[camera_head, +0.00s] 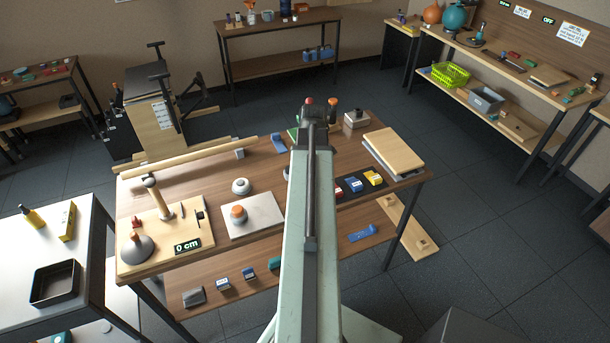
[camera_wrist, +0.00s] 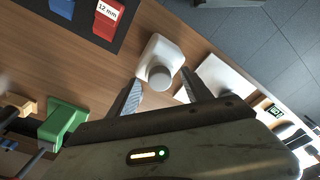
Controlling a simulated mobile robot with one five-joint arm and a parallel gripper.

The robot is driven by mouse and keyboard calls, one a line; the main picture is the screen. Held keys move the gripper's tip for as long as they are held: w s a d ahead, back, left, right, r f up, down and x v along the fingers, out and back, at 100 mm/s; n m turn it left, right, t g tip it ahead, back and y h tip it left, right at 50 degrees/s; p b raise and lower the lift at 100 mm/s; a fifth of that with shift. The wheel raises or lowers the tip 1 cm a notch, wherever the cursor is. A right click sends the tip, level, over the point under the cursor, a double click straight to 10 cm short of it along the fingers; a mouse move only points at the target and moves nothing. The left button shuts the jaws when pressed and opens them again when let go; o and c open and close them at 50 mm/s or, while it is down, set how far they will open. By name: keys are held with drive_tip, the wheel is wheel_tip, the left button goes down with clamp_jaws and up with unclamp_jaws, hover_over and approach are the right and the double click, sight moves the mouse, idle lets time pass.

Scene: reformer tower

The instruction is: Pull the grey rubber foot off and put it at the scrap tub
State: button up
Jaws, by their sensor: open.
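In the wrist view a white block-like body (camera_wrist: 165,50) lies on the wooden bench with a round grey foot (camera_wrist: 160,77) on its near end. My gripper (camera_wrist: 160,92) is open, one finger on each side of and short of the grey foot, with nothing between the tips. In the head view my arm covers most of that spot, so the foot cannot be made out there. A black open tray (camera_head: 55,284), which looks like the scrap tub, stands on the pale bench at left.
A white plate (camera_head: 268,222) with an orange-topped knob (camera_head: 238,213) lies left of my arm. A red 12 mm block (camera_wrist: 107,18) and a green block (camera_wrist: 63,124) lie near my gripper.

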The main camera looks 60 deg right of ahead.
drive_tip(key=shift+f, duration=0.1)
clamp_jaws()
drive_tip(key=c, duration=1.1)
unclamp_jaws()
clamp_jaws()
drive_tip(key=shift+p, duration=0.3)
drive_tip(key=shift+r+p, duration=0.5)
drive_tip(key=shift+r, duration=0.15)
